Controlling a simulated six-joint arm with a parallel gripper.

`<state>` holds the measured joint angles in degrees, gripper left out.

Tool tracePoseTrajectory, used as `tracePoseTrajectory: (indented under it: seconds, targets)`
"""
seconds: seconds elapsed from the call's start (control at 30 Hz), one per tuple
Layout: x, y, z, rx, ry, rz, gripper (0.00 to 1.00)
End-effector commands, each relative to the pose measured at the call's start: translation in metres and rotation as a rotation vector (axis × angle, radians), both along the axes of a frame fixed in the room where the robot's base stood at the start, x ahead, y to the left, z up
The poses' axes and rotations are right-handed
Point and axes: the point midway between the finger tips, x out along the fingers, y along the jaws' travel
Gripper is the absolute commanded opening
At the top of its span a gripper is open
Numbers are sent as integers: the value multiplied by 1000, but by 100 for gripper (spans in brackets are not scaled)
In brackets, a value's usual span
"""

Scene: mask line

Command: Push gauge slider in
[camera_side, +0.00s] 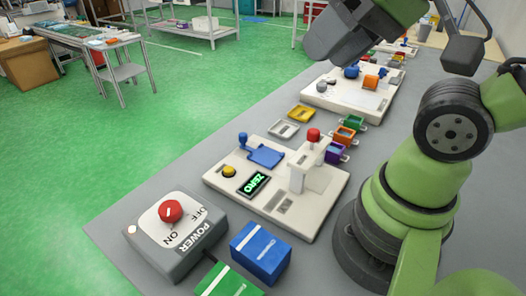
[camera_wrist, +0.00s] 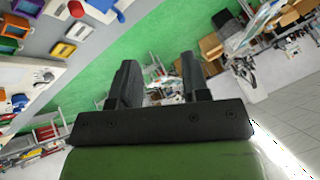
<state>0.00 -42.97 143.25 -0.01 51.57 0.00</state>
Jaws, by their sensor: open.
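A white gauge station (camera_side: 225,185) lies on the grey table, with a lit green "ZERO" display (camera_side: 254,184) and a yellow button (camera_side: 229,171). It carries a blue plate (camera_side: 266,156), a blue knob (camera_side: 243,138) and a white upright block (camera_side: 299,172) with a red knob (camera_side: 313,134). I cannot tell which of these is the slider. My gripper (camera_wrist: 158,75) is open, with nothing between its two dark fingers. In the side view it is high up, beyond the station and apart from it; its fingertips are not clear there.
A grey power box (camera_side: 177,240) with a red switch, a blue box (camera_side: 260,252) and a green box (camera_side: 228,282) stand in front. Small coloured bins (camera_side: 346,135) and yellow and white trays (camera_side: 300,113) lie behind the station. Another white station (camera_side: 352,92) stands farther back.

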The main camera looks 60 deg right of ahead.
Motion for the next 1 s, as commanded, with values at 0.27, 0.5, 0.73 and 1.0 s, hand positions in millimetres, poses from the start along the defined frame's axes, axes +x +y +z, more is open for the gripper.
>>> tracePoseTrajectory:
  seconds: [0.27, 0.5, 0.73, 1.0]
  targets:
    - [0, 0, 0, 0, 0, 0, 43]
    - [0, 0, 0, 0, 0, 0, 47]
    - [21, -5, 5, -16, 57, -14, 50]
    - [103, -27, -7, -75, 255, -57, 50]
